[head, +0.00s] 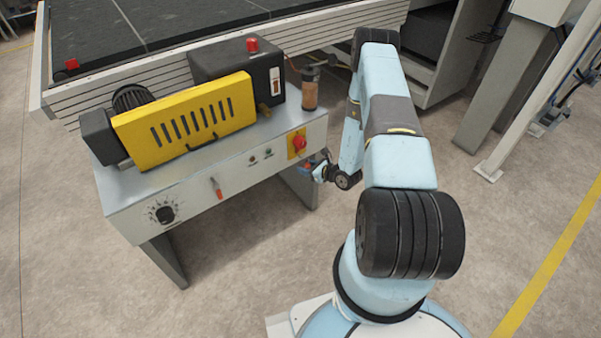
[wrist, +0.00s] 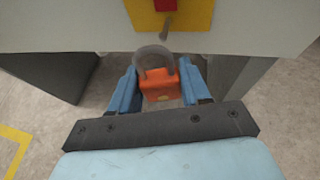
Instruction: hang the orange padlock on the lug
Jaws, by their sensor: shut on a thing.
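The orange padlock (wrist: 161,84) sits between the two blue fingers of my gripper (wrist: 158,86) in the wrist view. My gripper is shut on its body. Its grey shackle loop (wrist: 152,53) points toward the machine's front panel. The lug (wrist: 168,27) is a small grey tab at the lower edge of a yellow plate (wrist: 188,16), just above and slightly right of the shackle. A gap shows between shackle and lug in this view; depth is hard to judge. In the head view my gripper (head: 314,166) is small and partly hidden beside the machine's right front corner, below the red switch (head: 298,144).
The roller coater's front panel (head: 235,172) carries a dial (head: 165,213) and an orange-red handled part (head: 217,187). A yellow guard (head: 185,125) and a brown-black cylinder (head: 310,88) stand on top. Table legs are below the panel; the floor in front is clear.

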